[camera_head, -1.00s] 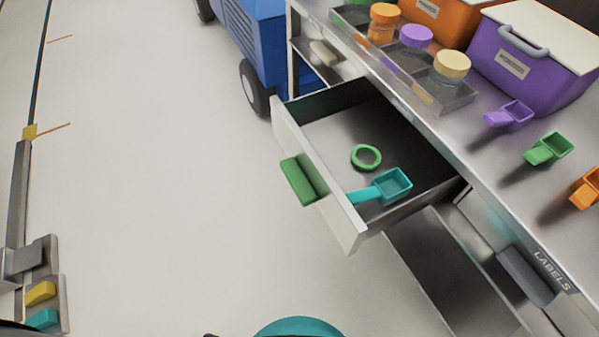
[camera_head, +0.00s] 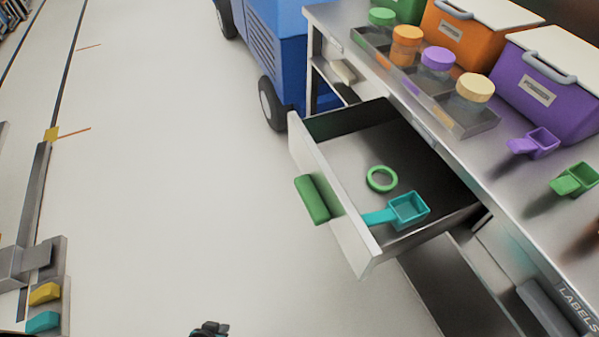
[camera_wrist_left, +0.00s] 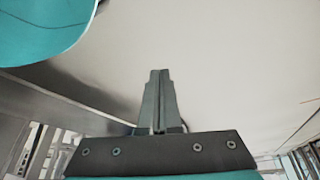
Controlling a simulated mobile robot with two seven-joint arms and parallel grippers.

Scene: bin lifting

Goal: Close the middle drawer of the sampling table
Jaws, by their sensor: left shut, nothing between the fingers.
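The open drawer (camera_head: 330,195) with a green handle (camera_head: 312,200) sticks out from the sampling table (camera_head: 455,165) in the head view. A green ring (camera_head: 369,182) and a teal scoop (camera_head: 407,210) lie inside it. My left gripper (camera_head: 210,327) just shows as a dark tip at the bottom edge, over the floor and apart from the drawer, below and left of its handle. In the left wrist view its two fingers (camera_wrist_left: 159,75) are together with nothing between them. The right gripper is not in view.
Jars stand in a tray (camera_head: 470,128) on the tabletop, beside orange and purple boxes (camera_head: 550,95). A blue wheeled unit (camera_head: 265,55) stands behind the drawer. A grey surface (camera_head: 455,285) shows below the drawer. The floor left of the drawer is clear.

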